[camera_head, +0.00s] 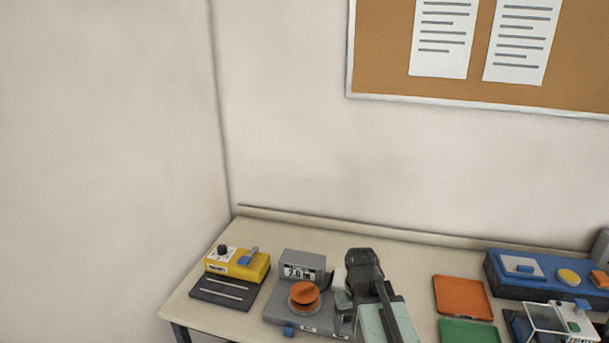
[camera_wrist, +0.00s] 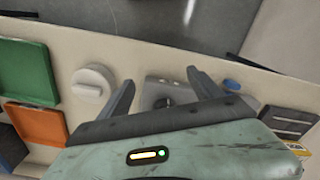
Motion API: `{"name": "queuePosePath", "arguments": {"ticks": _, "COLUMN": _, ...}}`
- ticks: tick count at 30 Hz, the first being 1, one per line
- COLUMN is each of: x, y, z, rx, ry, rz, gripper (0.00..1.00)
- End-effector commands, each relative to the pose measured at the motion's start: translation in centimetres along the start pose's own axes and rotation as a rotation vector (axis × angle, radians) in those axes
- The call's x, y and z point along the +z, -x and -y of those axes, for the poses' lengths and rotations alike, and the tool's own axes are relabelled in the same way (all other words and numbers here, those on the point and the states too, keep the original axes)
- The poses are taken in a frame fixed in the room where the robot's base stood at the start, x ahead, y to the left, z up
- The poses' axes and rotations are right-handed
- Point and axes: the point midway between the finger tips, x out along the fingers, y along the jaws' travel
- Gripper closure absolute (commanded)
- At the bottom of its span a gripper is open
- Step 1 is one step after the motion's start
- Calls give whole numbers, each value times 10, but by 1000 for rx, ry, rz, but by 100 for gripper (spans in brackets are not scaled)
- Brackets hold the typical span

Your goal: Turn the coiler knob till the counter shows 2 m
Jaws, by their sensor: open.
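The grey coiler (camera_head: 283,315) stands on the bench in the head view. Its round orange knob (camera_head: 305,292) is on top. Behind the knob, the counter (camera_head: 297,272) appears to read 2.0. My arm stands just right of the knob and covers the coiler's right side. In the wrist view my gripper (camera_wrist: 160,88) is open, its two dark fingers apart with nothing held. A grey surface with a dark round part (camera_wrist: 163,103) shows between and beyond the fingers; I cannot tell how it relates to the knob. The orange knob is not clearly visible there.
A yellow device (camera_head: 240,263) stands left of the coiler. A white round piece (camera_wrist: 92,84) is left of my fingers in the wrist view.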

Motion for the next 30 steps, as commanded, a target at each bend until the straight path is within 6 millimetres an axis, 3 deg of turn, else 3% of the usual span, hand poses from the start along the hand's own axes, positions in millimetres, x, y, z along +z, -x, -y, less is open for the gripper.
{"name": "queuePosePath", "arguments": {"ticks": 1, "x": 21, "y": 0, "z": 2, "rx": 0, "ry": -28, "rz": 0, "gripper": 25}}
{"name": "queuePosePath", "arguments": {"ticks": 4, "x": 33, "y": 0, "z": 4, "rx": 0, "ry": -89, "rz": 0, "gripper": 25}}
{"name": "queuePosePath", "arguments": {"ticks": 30, "x": 27, "y": 0, "z": 3, "rx": 0, "ry": -117, "rz": 0, "gripper": 25}}
